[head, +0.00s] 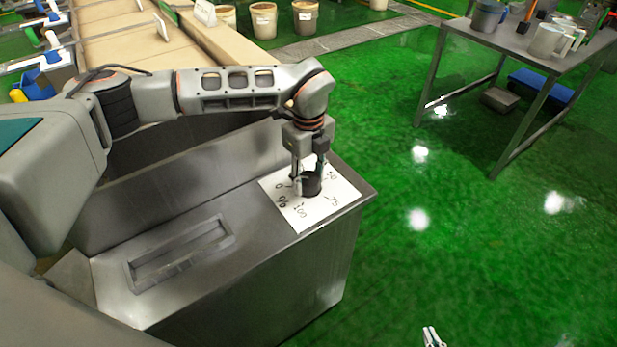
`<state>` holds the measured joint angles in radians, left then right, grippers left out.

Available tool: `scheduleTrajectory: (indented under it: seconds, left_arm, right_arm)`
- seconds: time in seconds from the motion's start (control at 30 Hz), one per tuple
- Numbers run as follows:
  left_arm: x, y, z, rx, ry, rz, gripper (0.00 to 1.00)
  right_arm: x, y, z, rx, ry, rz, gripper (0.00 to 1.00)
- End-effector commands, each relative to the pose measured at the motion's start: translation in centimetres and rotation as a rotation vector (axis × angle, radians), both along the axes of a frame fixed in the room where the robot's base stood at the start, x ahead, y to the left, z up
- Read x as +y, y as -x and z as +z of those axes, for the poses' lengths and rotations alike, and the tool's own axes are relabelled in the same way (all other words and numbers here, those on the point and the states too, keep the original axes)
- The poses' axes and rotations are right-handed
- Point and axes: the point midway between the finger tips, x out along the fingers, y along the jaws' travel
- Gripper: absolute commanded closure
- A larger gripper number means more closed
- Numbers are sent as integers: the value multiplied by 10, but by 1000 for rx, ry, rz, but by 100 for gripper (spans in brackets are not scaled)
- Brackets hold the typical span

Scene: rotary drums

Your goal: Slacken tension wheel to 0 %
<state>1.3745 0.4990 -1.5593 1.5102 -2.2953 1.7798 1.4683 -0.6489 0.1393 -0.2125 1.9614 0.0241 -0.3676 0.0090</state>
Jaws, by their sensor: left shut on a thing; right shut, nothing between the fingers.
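The tension wheel (311,186) is a small dark round knob on a white dial sheet (329,217) on top of a steel cabinet. Handwritten marks around it read 0 at its left, a % sign and 100 below, 75 at the lower right and 50 at the upper right. My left gripper (308,177) points down from above and is shut on the wheel. The fingers partly cover the wheel, and I cannot tell which mark it points to. My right gripper (433,338) is at the bottom edge over the green floor, shut and empty, away from the cabinet.
The steel cabinet (260,262) has a recessed handle (180,254) on its top. A metal table (520,45) with jugs stands at the upper right. Several buckets (264,20) stand at the back. The green floor (450,220) right of the cabinet is clear.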

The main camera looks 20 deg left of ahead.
Motion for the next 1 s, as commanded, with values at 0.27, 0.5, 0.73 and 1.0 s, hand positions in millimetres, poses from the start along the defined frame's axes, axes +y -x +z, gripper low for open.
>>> scheduleTrajectory:
  seconds: [0.27,0.5,0.73,1.0]
  left_arm:
    - [0,0,0,1,-1,10,81]
    - [0,0,0,1,-1,10,43]
    - [0,0,0,1,-1,9,43]
    - [0,-1,17,-3,1,8,43]
  right_arm:
    - [0,0,-1,1,0,0,100]
    - [0,0,-1,1,0,0,100]
    - [0,0,0,1,0,0,100]
    - [-1,-1,0,-1,2,0,100]
